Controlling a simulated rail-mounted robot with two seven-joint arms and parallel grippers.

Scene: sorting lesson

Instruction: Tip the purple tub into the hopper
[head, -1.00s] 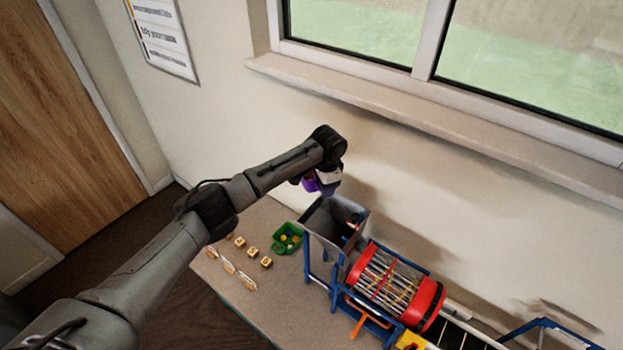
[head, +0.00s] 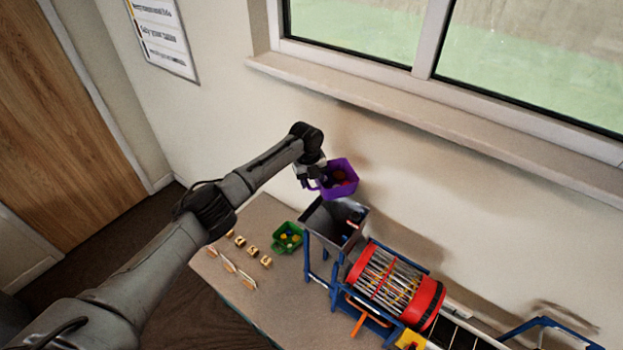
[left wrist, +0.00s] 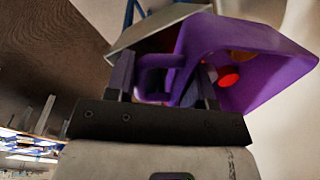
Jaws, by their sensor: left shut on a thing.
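The purple tub (head: 342,188) is held in the air just behind and above the grey hopper (head: 324,222). Its open top faces up toward the head camera, and dark and reddish pieces show inside. My left gripper (head: 314,178) is shut on the tub's handle at its left side. In the left wrist view the purple tub (left wrist: 245,55) shows tilted, with a red piece and an orange-brown piece inside, and the jaws (left wrist: 160,88) are around its handle. The hopper's grey edge (left wrist: 150,28) is behind it there. My right gripper is not in view.
A red-ended drum with rods (head: 390,285) stands right of the hopper on a blue frame. A green tub (head: 287,238) with yellow pieces sits left of the hopper, near several small wooden blocks (head: 252,251). The wall and window sill (head: 400,100) are close behind.

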